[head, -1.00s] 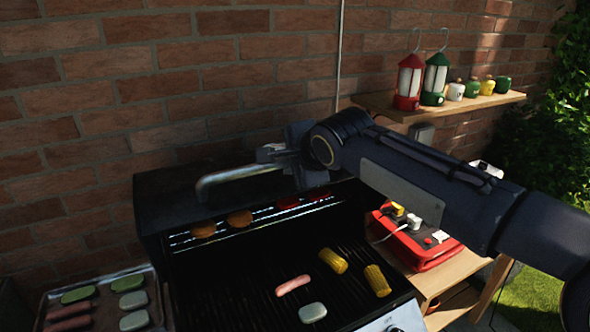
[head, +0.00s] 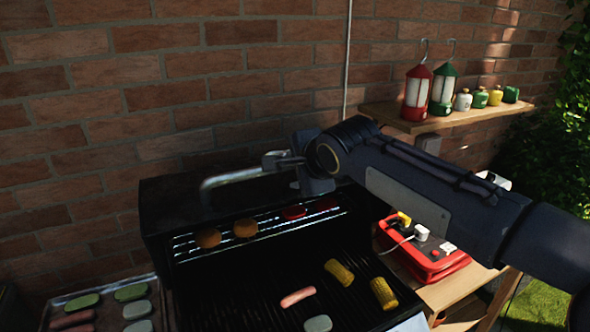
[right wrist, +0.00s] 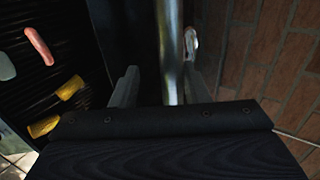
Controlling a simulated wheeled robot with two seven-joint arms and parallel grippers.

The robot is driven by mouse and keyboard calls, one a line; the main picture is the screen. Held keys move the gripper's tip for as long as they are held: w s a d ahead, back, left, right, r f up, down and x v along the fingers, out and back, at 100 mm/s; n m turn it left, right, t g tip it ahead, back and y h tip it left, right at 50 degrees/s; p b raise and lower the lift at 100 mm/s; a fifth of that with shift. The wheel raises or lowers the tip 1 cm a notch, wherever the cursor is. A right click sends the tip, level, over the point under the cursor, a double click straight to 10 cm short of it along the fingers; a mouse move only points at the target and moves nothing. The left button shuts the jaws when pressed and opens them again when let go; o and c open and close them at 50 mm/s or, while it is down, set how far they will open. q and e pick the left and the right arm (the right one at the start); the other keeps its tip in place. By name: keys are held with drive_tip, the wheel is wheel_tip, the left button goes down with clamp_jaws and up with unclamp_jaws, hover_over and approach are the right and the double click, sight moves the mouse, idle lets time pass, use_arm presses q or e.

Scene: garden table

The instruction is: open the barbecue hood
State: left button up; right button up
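The barbecue hood (head: 165,208) is dark and stands swung up and back at the rear of the barbecue, with the grill (head: 250,290) uncovered below it. Its metal handle (head: 235,176) runs along the hood's upper front. My right gripper (head: 283,162) is at the right end of the handle. In the right wrist view its two fingers (right wrist: 160,80) are apart, with the handle (right wrist: 170,40) running between them. A gap shows between the left finger and the handle; the right finger is close to it, and contact is unclear. My left gripper is not in view.
A brick wall (head: 120,120) stands close behind the hood. Food lies on the grill and rack, including corn (head: 383,293). A food tray (head: 155,290) is at left. A red box (head: 430,255) on a side table and a lantern shelf (head: 460,118) are at right.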

drive_tip(key=b+v, duration=0.2)
drive_tip(key=v, duration=0.5)
drive_tip(key=shift+s+r, duration=0.25)
drive_tip(key=shift+s, duration=0.05)
drive_tip(key=shift+d, duration=0.1)
drive_tip(key=shift+c, duration=0.3)
